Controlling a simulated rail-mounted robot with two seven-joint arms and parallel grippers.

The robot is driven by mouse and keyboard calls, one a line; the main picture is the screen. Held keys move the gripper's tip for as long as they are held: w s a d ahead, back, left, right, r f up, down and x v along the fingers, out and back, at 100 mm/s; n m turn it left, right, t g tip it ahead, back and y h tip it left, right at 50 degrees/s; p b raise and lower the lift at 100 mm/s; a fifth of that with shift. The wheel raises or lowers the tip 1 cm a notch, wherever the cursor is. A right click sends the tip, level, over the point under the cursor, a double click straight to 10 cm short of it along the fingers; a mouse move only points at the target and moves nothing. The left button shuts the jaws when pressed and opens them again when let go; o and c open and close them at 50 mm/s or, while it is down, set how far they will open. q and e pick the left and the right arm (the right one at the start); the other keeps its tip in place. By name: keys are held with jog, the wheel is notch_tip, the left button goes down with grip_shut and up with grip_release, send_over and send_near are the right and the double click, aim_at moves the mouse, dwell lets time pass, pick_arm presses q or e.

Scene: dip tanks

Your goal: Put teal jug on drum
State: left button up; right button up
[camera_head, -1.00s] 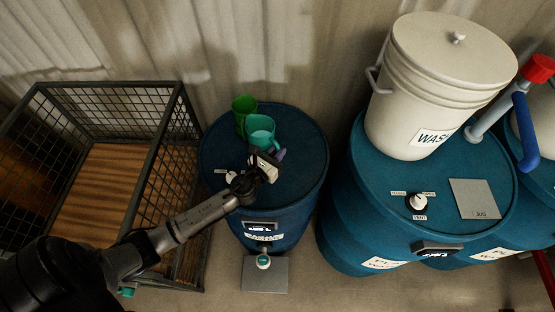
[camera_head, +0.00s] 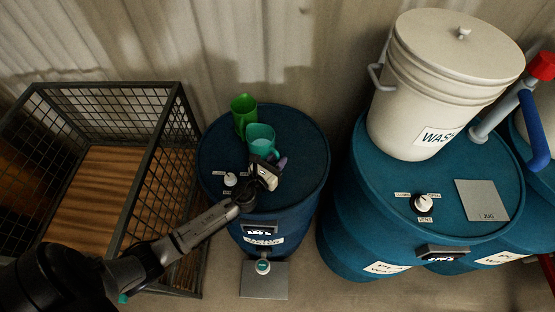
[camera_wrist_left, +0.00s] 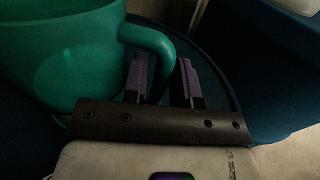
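The teal jug (camera_head: 261,142) is upright over the top of the left blue drum (camera_head: 222,150), close in front of a green jug (camera_head: 243,108). Whether its base touches the drum top cannot be made out. My left gripper (camera_head: 279,164) is at the jug's right front side, by its handle. In the left wrist view the teal jug (camera_wrist_left: 60,50) fills the left side. Its handle curves down between the two purple-padded fingers (camera_wrist_left: 163,80), which stand apart with a gap beside the handle. My right gripper is out of view.
A larger blue drum (camera_head: 385,215) to the right bears a white lidded bucket (camera_head: 425,100), a vent knob (camera_head: 422,203) and a grey plate marked JUG (camera_head: 481,200). A mesh crate (camera_head: 150,175) stands left. A small knob (camera_head: 230,179) is on the left drum.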

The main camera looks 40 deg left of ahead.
pick_arm(q)
jog(key=shift+o, duration=1.2)
